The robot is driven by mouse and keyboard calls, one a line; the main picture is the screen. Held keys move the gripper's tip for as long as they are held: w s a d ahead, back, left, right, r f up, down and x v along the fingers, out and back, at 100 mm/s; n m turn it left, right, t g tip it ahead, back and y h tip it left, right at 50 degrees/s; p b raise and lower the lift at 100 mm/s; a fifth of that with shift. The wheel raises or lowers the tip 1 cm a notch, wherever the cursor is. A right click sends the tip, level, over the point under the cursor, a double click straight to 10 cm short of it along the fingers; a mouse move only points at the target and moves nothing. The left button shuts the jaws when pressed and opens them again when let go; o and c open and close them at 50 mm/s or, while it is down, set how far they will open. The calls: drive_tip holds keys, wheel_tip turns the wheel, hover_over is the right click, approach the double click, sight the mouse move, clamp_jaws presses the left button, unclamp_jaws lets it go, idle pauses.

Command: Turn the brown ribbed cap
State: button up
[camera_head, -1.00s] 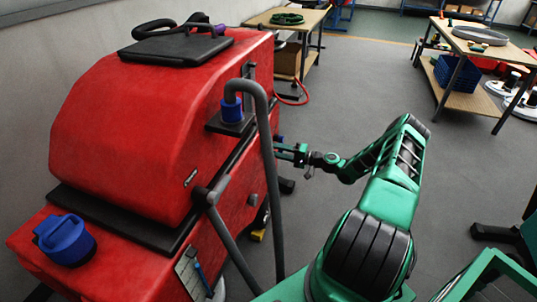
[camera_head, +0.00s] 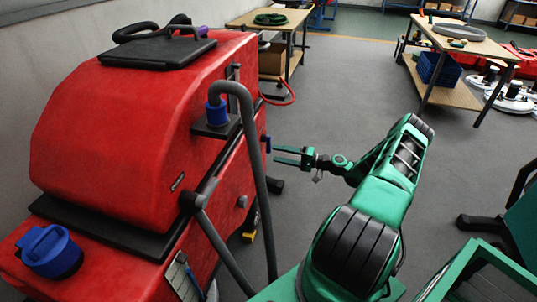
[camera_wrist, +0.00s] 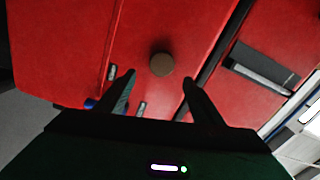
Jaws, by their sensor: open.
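The brown ribbed cap (camera_wrist: 162,64) shows in the wrist view as a small round brown disc on the red side of the scrubber tank. It lies ahead of my gripper (camera_wrist: 158,77), between the two fingertips in the picture. My gripper is open and empty, with the cap beyond its fingers. In the head view my gripper (camera_head: 275,155) points left at the side of the red scrubber tank (camera_head: 115,130), with a gap to it. I cannot make out the brown cap for certain in the head view. The cap's ribs are too small to see.
A grey hose (camera_head: 260,180) rises in front of the tank's side, left of my gripper. A blue cap (camera_head: 49,251) and a blue hose fitting (camera_head: 216,112) are on the machine. A table (camera_head: 455,45) stands at the back right. The floor (camera_head: 350,100) is clear between.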

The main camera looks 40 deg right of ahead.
drive_tip(key=shift+v, duration=1.2)
drive_tip(key=s+a+r+n+g+h, duration=0.45)
drive_tip(key=s+a+r+g, duration=0.35)
drive_tip(key=a+r+g, duration=0.4)
drive_tip(key=s+a+r+m+g+h, duration=0.1)
drive_tip(key=s+r+h, duration=0.1)
drive_tip(key=s+r, duration=0.5)
drive_tip(key=s+a+r+g+h, duration=0.1)
drive_tip(key=s+a+r+h, duration=0.15)
drive_tip(key=s+r, duration=0.5)
drive_tip(key=s+a+r+m+h, duration=0.1)
drive_tip(key=s+r, duration=0.1)
drive_tip(key=s, duration=0.5)
drive_tip(key=s+a+r+m, duration=0.1)
drive_tip(key=s+a+r, duration=0.1)
drive_tip(key=s, duration=0.6)
drive_tip(key=shift+r+h, duration=0.4)
drive_tip(key=shift+r, duration=0.4)
